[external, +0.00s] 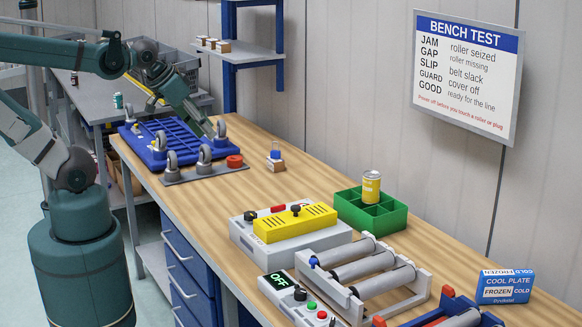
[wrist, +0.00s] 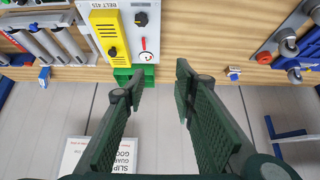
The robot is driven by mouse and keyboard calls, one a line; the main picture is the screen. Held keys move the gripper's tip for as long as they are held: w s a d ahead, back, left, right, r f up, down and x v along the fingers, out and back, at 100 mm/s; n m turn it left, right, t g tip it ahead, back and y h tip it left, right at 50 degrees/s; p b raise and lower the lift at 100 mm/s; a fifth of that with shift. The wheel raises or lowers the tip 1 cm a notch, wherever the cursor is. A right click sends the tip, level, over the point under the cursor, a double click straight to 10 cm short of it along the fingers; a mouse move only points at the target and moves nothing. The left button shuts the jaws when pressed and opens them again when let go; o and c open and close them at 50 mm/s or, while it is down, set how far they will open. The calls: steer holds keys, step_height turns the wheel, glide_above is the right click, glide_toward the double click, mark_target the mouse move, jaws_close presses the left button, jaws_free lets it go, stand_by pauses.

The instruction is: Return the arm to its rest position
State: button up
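My gripper (external: 214,132) is at the far end of the workbench, above the blue frame with grey wheels (external: 186,148). Its arm reaches in from the left side of the external view. In the wrist view my gripper (wrist: 160,78) has its two dark green fingers spread apart with nothing between them. Bare bench edge and wall panels show through the gap. Part of the blue frame (wrist: 309,48) is at the right of the wrist view.
The middle bench is partly clear.

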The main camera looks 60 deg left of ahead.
step_height(320, 180, down, 9)
steer(key=b, duration=0.8)
steer(key=shift+r, duration=0.15)
stand_by(0.7)
